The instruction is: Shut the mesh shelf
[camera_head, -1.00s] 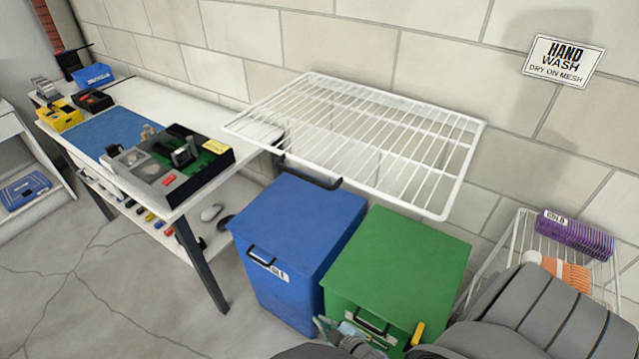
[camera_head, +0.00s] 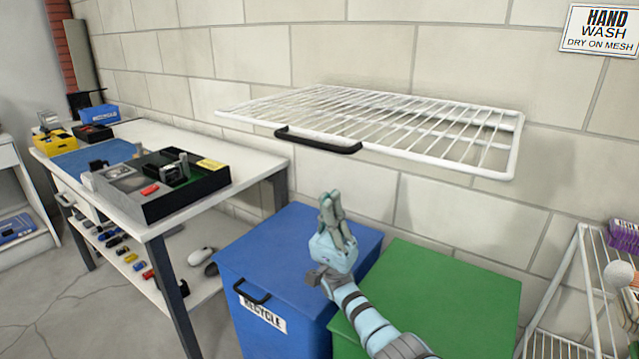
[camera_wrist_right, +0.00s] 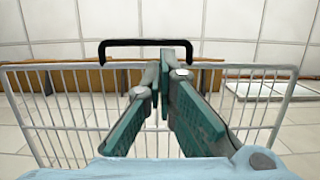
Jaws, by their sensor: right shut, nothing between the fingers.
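The mesh shelf (camera_head: 400,118) is a white wire rack that sticks out from the block wall, roughly level, in the head view. Its black handle (camera_head: 318,141) is on the front edge. My right gripper (camera_head: 334,200) is shut and empty, below the shelf and a little right of the handle, fingers pointing up. In the right wrist view, the shut fingers (camera_wrist_right: 165,62) stand in front of the shelf's wires (camera_wrist_right: 75,120), with the handle (camera_wrist_right: 150,43) just above the tips. I cannot tell whether they touch. My left gripper is not in view.
A blue recycle bin (camera_head: 270,270) and a green bin (camera_head: 440,300) stand below the shelf. A white workbench (camera_head: 255,163) with trays is at the left. A wire rack (camera_head: 572,290) is at the lower right.

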